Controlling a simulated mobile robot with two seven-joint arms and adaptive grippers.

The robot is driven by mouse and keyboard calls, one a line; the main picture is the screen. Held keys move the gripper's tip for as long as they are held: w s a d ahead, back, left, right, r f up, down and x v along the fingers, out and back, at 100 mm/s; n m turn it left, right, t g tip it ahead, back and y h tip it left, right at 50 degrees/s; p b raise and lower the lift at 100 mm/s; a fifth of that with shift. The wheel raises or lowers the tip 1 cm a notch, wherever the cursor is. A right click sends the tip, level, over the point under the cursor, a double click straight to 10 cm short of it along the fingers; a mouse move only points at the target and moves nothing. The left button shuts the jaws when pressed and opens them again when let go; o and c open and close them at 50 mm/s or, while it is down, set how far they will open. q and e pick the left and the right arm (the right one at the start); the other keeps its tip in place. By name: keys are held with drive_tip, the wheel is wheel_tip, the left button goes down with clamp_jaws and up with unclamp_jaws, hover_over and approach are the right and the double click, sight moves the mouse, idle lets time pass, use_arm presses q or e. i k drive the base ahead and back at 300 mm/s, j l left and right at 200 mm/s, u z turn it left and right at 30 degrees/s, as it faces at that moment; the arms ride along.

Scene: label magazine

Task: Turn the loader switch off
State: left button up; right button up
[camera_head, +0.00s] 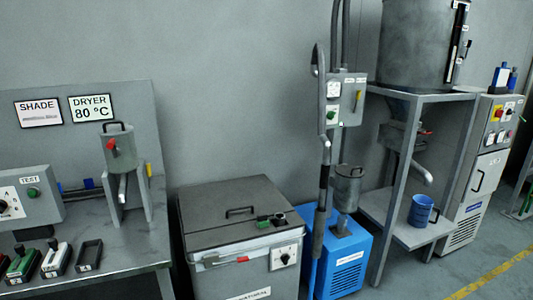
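No control in view is clearly labelled as the loader switch. A white plate with a dark rotary knob (285,257) is on the front of the grey lidded bin (240,225). The positions of these controls are too small to tell. Neither of my grippers is in view.
A bench (110,245) at the left holds a test box (28,200), a metal hopper (118,148) and several small trays. A long wand (322,180) stands before the blue unit. A frame (385,215) at right holds a blue mug (420,211). Floor at lower right is clear.

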sight(331, 115)
drive_tip(key=i+l+u, duration=0.1)
drive_tip(key=l, duration=0.25)
drive_tip(key=i+l+u, duration=0.1)
drive_tip(key=i+l, duration=0.15)
drive_tip(key=i+l+u, duration=0.1)
drive_tip(key=l, duration=0.4)
drive_tip(key=i+l+u, duration=0.1)
drive_tip(key=l, duration=0.25)
drive_tip(key=i+l+u, duration=0.15)
drive_tip(key=l, duration=0.25)
drive_tip(key=i+l+u, duration=0.1)
drive_tip(key=l, duration=0.35)
drive_tip(key=i, duration=0.1)
